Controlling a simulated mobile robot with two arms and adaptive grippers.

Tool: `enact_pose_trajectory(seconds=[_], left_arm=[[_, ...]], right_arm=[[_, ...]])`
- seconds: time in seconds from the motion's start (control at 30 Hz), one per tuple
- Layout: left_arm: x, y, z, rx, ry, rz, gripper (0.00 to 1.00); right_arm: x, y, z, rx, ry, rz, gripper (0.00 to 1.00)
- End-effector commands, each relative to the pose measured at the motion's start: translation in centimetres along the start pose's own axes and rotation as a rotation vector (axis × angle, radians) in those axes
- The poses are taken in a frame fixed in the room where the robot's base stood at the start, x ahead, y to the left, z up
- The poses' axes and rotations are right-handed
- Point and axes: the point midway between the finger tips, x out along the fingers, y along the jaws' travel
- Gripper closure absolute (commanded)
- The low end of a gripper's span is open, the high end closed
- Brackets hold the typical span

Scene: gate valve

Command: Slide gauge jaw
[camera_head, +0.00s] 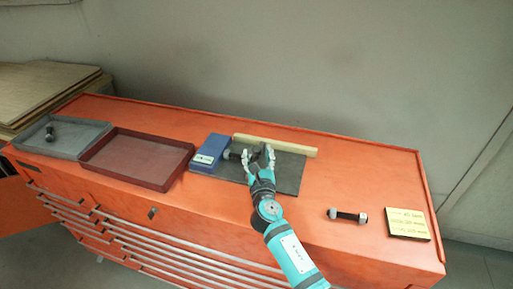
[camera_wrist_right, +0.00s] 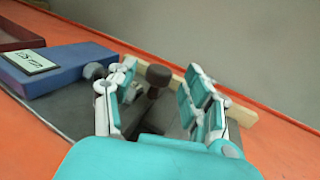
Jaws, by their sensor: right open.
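The gauge is a blue block (camera_head: 209,153) with a small light display, and it lies left of my right gripper on a dark mat (camera_head: 290,172). In the wrist view the blue block (camera_wrist_right: 62,72) is at the upper left, with a dark round part (camera_wrist_right: 94,71) at its right end. A dark brown upright knob (camera_wrist_right: 158,76), perhaps the sliding jaw, stands between the fingers. My right gripper (camera_head: 258,154) is open over the mat, with its fingers on either side of the knob. Whether a finger touches it, I cannot tell. My left gripper is not in view.
A pale wooden strip (camera_head: 275,145) runs along the mat's back edge. A red-brown tray (camera_head: 138,180) and a grey tray (camera_head: 72,152) stand at left. A dark bolt-like piece (camera_head: 347,215) and a yellow note (camera_head: 408,224) lie at right. The orange top between is clear.

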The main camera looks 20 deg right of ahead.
Motion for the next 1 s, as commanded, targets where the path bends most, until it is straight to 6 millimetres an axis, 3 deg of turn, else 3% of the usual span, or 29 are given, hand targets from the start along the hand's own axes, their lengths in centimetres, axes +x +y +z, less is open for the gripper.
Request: enact_pose_trajectory(seconds=[0.2,0.57,1.0], left_arm=[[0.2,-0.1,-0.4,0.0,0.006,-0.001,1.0],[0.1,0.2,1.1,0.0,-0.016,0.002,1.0],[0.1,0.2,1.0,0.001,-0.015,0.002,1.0]], right_arm=[[2.7,0.0,0.0,0.0,-0.001,0.0,0.49],[3.2,0.0,0.0,0.001,0.0,-0.001,0.49],[3.2,0.0,0.0,0.001,0.0,0.0,1.0]])
